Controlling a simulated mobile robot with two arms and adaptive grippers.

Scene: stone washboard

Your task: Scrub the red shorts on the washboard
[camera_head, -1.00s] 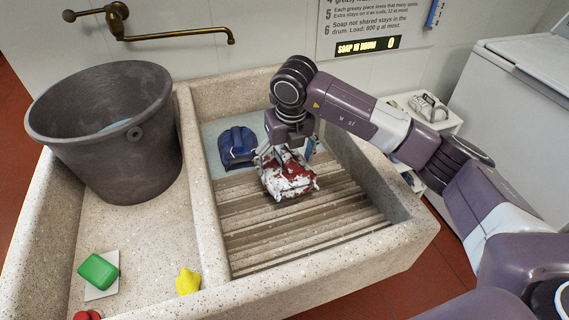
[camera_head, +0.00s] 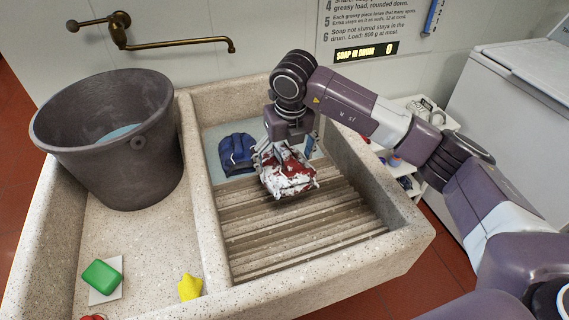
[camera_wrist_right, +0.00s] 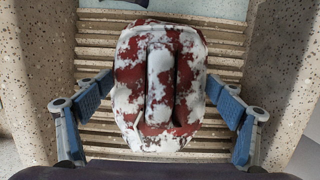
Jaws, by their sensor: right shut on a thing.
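The red shorts (camera_head: 291,181) are a bundle mottled with white suds, at the upper part of the washboard (camera_head: 290,222), with ribs running across the right basin. In the right wrist view the shorts (camera_wrist_right: 127,88) show a raised ridge along their middle, with the ribs behind them. My right gripper (camera_head: 272,160) points down and is shut on the shorts; its blue-padded fingers flank the bundle in the right wrist view (camera_wrist_right: 160,95). I cannot tell whether the shorts touch the ribs. My left gripper is not in view.
A blue folded garment (camera_head: 237,152) lies behind the ribs. A grey bucket (camera_head: 115,150) with water stands in the left basin. A green soap bar (camera_head: 102,276) and a yellow piece (camera_head: 190,287) lie nearer. A brass tap (camera_head: 180,42) is above. The lower ribs are clear.

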